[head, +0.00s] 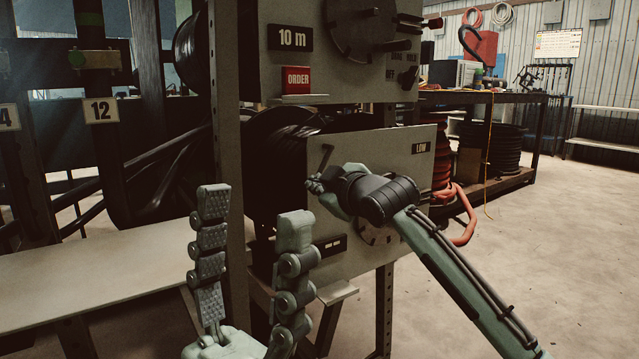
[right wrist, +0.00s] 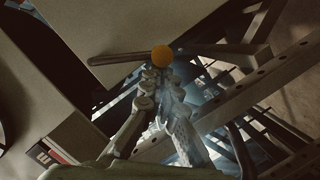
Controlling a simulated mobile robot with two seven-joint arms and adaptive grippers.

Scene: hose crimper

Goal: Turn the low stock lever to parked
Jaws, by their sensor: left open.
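The lower grey panel (head: 300,262) carries a LOW label (head: 421,148) at its upper right. A thin dark lever (head: 324,156) stands out near its upper left, just above my right gripper (head: 314,185). The right gripper is close against the panel, and its wrist partly covers the panel face. In the right wrist view, its fingers (right wrist: 160,82) converge below an orange ball (right wrist: 161,56) beside a dark bar (right wrist: 118,59). Whether they touch or grip anything is unclear. My left gripper (head: 252,218) is open and empty in front of the panel's left side.
A dark upright post (head: 229,150) stands behind my left gripper. A pale bench (head: 95,285) is at left. An orange hose (head: 463,215) hangs at right, with open floor beyond.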

